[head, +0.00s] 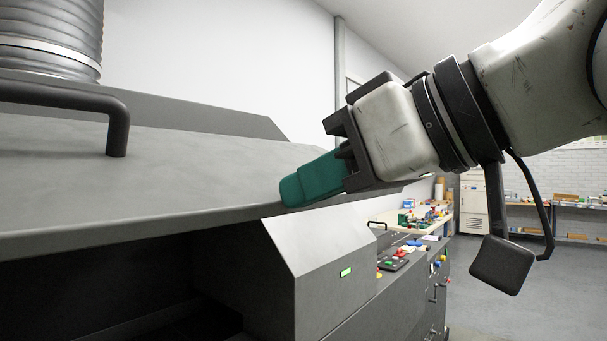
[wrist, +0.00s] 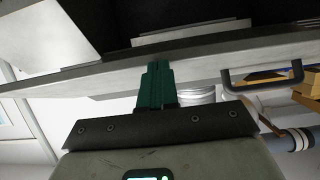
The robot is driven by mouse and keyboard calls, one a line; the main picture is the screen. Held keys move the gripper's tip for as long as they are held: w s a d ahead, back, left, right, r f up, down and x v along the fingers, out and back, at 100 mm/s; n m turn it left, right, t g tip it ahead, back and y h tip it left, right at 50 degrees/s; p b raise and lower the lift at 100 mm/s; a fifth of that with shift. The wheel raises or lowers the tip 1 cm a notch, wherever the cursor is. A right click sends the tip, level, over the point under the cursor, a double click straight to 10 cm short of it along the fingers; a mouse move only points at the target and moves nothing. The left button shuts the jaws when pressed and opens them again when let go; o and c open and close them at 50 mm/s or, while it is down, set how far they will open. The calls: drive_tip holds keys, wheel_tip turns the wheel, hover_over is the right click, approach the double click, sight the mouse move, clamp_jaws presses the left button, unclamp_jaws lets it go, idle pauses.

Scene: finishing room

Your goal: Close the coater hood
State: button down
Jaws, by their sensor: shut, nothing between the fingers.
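The coater hood (head: 180,180) is a broad grey sloping panel across the left of the head view. It stands raised, with a dark open gap below its front edge. A dark bar handle (head: 118,125) is on its upper face at the left; a dark bar handle (wrist: 262,78) also shows in the wrist view. My gripper (head: 292,190) has green fingers, shut and empty, at the right end of the hood. In the wrist view the fingers (wrist: 157,68) overlap the hood's grey edge band (wrist: 100,78). I cannot tell whether they touch it.
The coater's grey body (head: 320,270) with a lit green indicator stands under the hood's right end. A ribbed duct (head: 50,38) rises at the far left. Open floor lies at the right.

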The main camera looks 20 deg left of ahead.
drive_tip(key=w+a+f+t+y+b, duration=0.1)
drive_tip(key=a+f+y+b, duration=0.2)
drive_tip(key=f+b, duration=0.95)
drive_tip(key=w+a+f+t+y+b, duration=0.1)
drive_tip(key=a+f+y+b, duration=0.15)
drive_tip(key=f+b, duration=1.05)
drive_tip(key=w+a+f+t+y+b, duration=0.1)
drive_tip(key=a+f+b, duration=0.4)
drive_tip(key=f, duration=0.5)
drive_tip(key=w+a+f+y+b, duration=0.3)
drive_tip(key=w+a+f+b, duration=0.1)
drive_tip(key=a+f, duration=0.5)
drive_tip(key=shift+w+a+f+t+b, duration=0.35)
drive_tip(key=shift+w+a+t+b, duration=0.05)
drive_tip(key=shift+w, duration=0.25)
drive_tip(key=shift+y, duration=0.25)
